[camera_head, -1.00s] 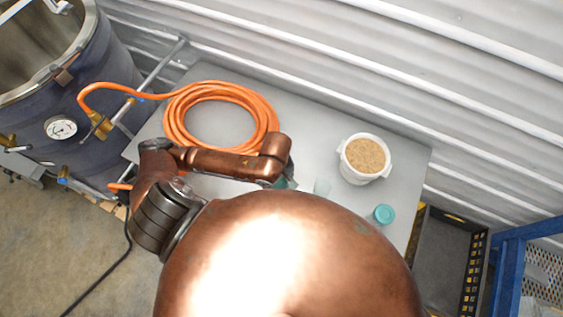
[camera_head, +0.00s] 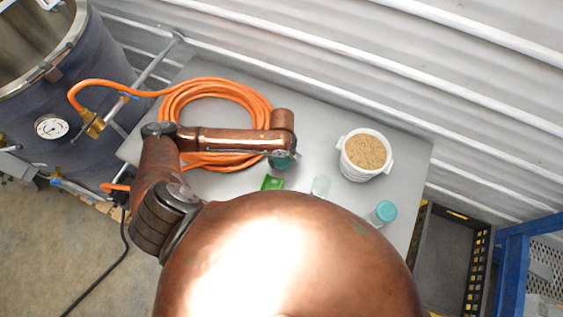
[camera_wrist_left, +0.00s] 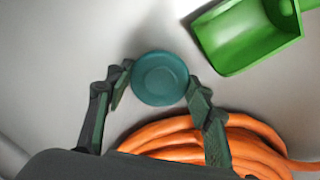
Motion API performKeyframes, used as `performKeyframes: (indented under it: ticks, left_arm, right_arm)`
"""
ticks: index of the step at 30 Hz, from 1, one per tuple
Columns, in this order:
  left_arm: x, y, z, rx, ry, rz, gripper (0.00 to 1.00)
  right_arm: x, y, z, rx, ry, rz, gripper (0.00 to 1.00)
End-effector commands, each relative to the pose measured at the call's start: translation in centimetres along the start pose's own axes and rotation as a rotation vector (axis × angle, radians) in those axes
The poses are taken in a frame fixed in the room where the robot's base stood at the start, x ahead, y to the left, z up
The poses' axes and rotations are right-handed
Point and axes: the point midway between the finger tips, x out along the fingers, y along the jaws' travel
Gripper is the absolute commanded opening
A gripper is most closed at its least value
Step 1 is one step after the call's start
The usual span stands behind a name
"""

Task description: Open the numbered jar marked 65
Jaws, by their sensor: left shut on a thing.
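My left gripper (camera_head: 284,158) is shut on a round teal lid (camera_wrist_left: 160,78), which sits between its two fingers in the left wrist view. In the head view the teal piece (camera_head: 283,162) shows under the wrist, near the hose; whether a jar hangs below it is hidden. A clear jar (camera_head: 320,187) with no teal lid on it stands on the table to the right of the gripper. Another jar with a teal lid (camera_head: 385,211) stands farther right. No number is readable on either. My right gripper is not in view.
A green scoop (camera_head: 272,182) lies close to the gripper. A coiled orange hose (camera_head: 215,92) lies on the grey table (camera_head: 310,130) behind the arm. A white tub of brown substrate (camera_head: 365,155) stands at the right. A dark crate (camera_head: 452,250) is beyond the table's right edge.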

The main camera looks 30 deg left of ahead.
Motion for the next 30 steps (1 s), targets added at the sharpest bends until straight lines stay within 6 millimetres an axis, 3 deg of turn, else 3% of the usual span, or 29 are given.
performKeyframes:
  ticks: [5, 15, 16, 23, 30]
  left_arm:
    - [2.4, -0.2, 0.1, 0.001, -0.001, -0.004, 0.2]
    - [2.9, -0.2, 0.2, 0.001, -0.003, -0.002, 0.2]
    - [2.9, -0.1, 0.2, 0.001, -0.002, -0.002, 0.5]
    - [2.8, -0.2, 0.2, 0.002, -0.002, -0.002, 0.66]
    - [2.8, -0.2, 0.2, 0.002, -0.002, -0.002, 0.66]
  right_arm:
    - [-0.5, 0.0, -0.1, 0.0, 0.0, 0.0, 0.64]
    - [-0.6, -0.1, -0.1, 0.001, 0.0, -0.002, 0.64]
    - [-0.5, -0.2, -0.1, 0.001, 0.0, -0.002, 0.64]
    - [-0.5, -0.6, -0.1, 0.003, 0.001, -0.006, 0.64]
    - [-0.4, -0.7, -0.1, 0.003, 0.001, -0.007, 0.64]
